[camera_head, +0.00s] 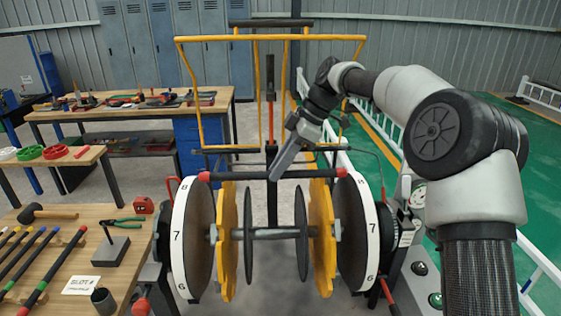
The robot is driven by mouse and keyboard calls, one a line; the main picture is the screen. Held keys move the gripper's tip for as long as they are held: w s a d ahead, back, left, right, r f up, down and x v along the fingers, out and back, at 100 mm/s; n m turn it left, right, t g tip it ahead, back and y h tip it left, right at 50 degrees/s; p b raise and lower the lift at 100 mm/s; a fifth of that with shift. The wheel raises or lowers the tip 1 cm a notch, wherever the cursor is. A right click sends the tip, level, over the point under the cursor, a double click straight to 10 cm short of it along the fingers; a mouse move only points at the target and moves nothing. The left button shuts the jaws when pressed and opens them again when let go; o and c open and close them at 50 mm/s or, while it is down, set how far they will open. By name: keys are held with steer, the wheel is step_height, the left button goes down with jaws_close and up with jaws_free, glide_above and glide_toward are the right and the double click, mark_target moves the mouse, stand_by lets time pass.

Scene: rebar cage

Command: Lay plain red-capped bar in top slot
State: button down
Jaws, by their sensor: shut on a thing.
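A dark plain bar (240,176) with red caps at both ends lies level across the top of the cage fixture. My gripper (274,175) comes down from the upper right and is shut on the bar near its middle. The left red cap is at the top edge of the left white-rimmed disc (178,240). The right red cap is at the top edge of the right white-rimmed disc (371,235). Two yellow notched wheels (228,275) stand between the discs on a shaft. I cannot tell whether the bar is seated in the top slots or just above them.
Several capped bars (48,268) lie on the wooden table (130,265) at left, with a mallet (50,213), green pliers (122,221) and a dark cup (104,300). A yellow frame (270,39) stands behind the fixture. A white railing (330,140) runs at right.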

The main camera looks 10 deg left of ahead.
steer(key=shift+f, duration=2.15)
steer(key=c, duration=2)
jaws_free()
steer(key=shift+f, duration=0.3)
steer(key=o, duration=0.4)
steer(key=v, duration=1.2)
steer(key=shift+r+p, duration=0.15)
steer(key=shift+p, duration=0.15)
